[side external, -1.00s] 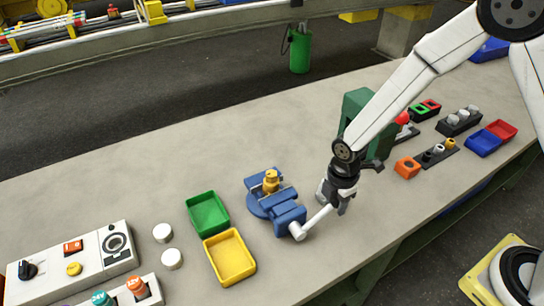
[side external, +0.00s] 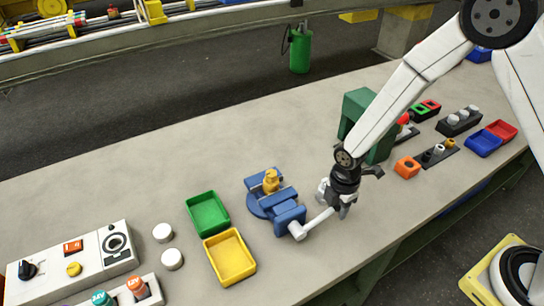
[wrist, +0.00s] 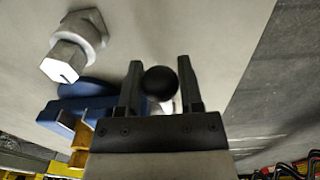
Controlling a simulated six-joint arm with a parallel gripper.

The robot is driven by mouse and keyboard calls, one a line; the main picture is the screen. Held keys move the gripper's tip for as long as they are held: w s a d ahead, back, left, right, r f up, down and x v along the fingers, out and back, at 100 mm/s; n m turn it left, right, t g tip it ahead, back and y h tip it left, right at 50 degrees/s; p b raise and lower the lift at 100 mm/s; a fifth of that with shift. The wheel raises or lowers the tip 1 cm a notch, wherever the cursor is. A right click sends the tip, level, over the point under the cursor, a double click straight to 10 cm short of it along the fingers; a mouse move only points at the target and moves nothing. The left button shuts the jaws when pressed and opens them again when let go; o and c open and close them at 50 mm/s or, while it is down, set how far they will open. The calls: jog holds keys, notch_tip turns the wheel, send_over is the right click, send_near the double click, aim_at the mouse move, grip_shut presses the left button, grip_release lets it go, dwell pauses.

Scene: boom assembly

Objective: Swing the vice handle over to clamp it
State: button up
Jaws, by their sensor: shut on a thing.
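The blue vice (side external: 287,213) stands on the bench with a brass-coloured fitting (side external: 271,181) at its jaws. Its pale grey handle (side external: 318,221) points right and slightly away from the hub (side external: 297,231) at the vice's front end. My gripper (side external: 338,206) is at the handle's outer end. In the wrist view the handle's black ball knob (wrist: 158,83) sits between the two fingers of my gripper (wrist: 159,75), which is shut on the handle. Part of the blue vice (wrist: 55,112) shows at left there. Most of the handle bar is hidden in that view.
A green tray (side external: 208,213) and a yellow tray (side external: 229,257) stand left of the vice. A green block-shaped machine (side external: 358,110) stands behind my gripper. The bench in front of the vice is clear.

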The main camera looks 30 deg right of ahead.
jog(key=shift+d+f, duration=0.1)
jog(key=shift+f, duration=0.3)
dwell(0.3)
jog(key=o, duration=0.7)
jog(key=shift+c, duration=0.2)
jog(key=shift+r, duration=0.25)
jog(key=c, duration=0.7)
jog(key=shift+o, duration=0.2)
jog(key=shift+w+d+f, duration=0.1)
jog(key=shift+w+f, duration=0.05)
jog(key=shift+f, duration=0.9)
